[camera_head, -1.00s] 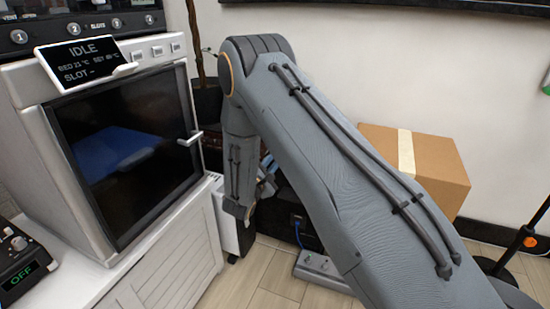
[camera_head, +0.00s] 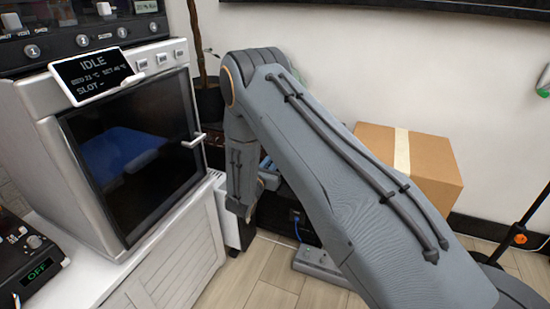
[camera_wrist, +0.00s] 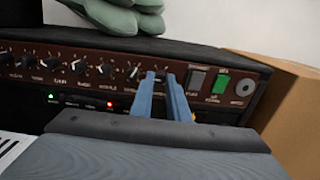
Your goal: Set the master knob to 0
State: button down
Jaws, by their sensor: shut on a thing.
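A black amplifier with a dark red-brown front panel (camera_wrist: 60,62) fills the wrist view, with a row of black knobs with white pointers along it. My gripper (camera_wrist: 160,76) has its two blue fingers up against the panel, right of the visible knobs, closed around a knob that they mostly hide. The knob's pointer and label cannot be read, so its setting is unclear. A green rocker switch (camera_wrist: 220,84) and a round jack socket (camera_wrist: 244,88) are right of the fingers. In the head view, my arm covers most of the amplifier and gripper.
A green plush-like object (camera_wrist: 120,15) lies on the amplifier top. A cardboard box (camera_head: 425,165) stands right of it. In the head view, a white enclosure with a dark door (camera_head: 135,160) stands left on a white cabinet. A grey pedal unit (camera_head: 315,262) lies on the floor.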

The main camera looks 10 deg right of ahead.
jog(key=n+p, duration=0.1)
jog(key=n, duration=0.5)
jog(key=n+p, duration=0.1)
jog(key=n, duration=0.4)
jog(key=shift+s+d+f+n, duration=0.15)
jog(key=shift+s+d+n, duration=0.05)
jog(key=shift+n, duration=0.2)
dwell(0.3)
jog(key=c, duration=2)
grip_release()
jog(key=shift+a, duration=0.15)
